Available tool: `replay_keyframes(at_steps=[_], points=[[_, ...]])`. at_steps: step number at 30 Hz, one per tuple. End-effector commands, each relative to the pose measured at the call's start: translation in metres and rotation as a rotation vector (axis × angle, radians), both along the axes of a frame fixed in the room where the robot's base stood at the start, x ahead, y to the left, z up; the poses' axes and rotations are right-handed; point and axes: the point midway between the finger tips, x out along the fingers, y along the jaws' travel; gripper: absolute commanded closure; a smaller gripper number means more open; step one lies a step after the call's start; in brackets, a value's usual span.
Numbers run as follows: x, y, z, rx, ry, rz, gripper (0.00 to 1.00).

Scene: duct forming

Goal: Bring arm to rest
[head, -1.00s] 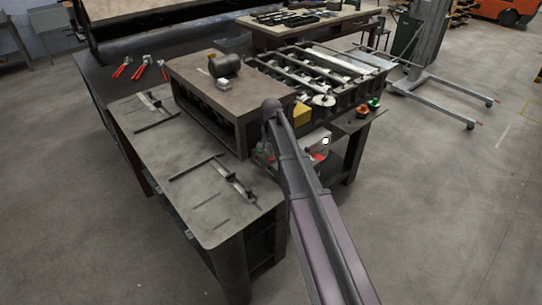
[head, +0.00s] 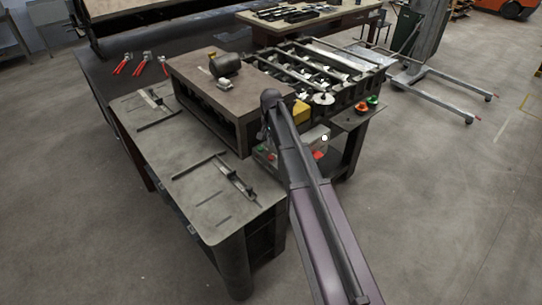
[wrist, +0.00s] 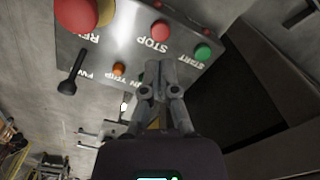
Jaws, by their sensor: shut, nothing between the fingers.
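My arm (head: 318,220) reaches forward from the lower right in the head view, its elbow end beside the brown-topped machine. In the wrist view my gripper (wrist: 160,75) is shut and empty, its fingertips together. It is in front of a grey control panel (wrist: 130,45) with a red STOP button (wrist: 160,30), a green START button (wrist: 202,52), a black lever (wrist: 72,72) and an orange lamp (wrist: 118,69). I cannot tell whether the fingertips touch the panel. In the head view the gripper is mostly hidden behind the arm.
The machine's brown top (head: 220,85) carries a dark motor (head: 224,64). A grey worktable (head: 205,180) stands to its left. Red-handled tools (head: 122,65) lie behind. A grey wheeled lift (head: 435,80) stands at right. The floor at lower right is clear.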

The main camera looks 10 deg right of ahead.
Motion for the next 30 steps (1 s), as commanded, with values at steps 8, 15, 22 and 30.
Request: replay_keyframes(at_steps=[8,15,22,30], points=[[0.000,0.000,0.000,0.000,0.000,0.000,1.00],[0.000,0.000,0.000,0.000,0.000,0.000,1.00],[-0.003,0.000,-0.001,0.000,0.000,0.003,1.00],[-0.051,-0.002,-0.006,0.000,0.000,0.086,1.00]])
